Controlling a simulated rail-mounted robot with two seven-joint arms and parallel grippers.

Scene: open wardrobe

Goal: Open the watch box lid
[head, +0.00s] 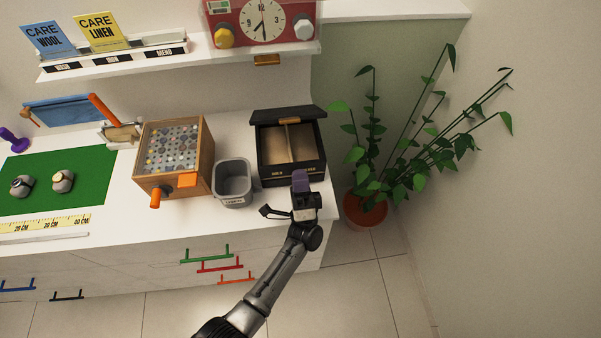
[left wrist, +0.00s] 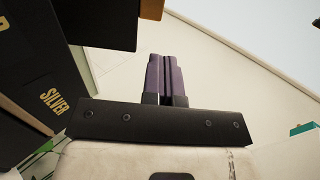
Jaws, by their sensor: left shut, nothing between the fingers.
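The black watch box (head: 307,172) stands at the right end of the white counter. Its lid (head: 288,115) is raised along the back edge, and two tan-lined compartments show inside. My left gripper (head: 300,182) has purple fingers and is at the box's front right edge; whether it touches the box I cannot tell. In the left wrist view the fingers (left wrist: 166,80) are shut together with nothing between them. The dark box front with a gold SILVER label (left wrist: 53,101) shows at the left there. My right gripper is not in view.
A grey bin (head: 232,184) and a wooden box of beads (head: 175,155) stand left of the watch box. A shelf with a red clock (head: 262,22) hangs above. A potted plant (head: 367,208) stands on the floor to the right.

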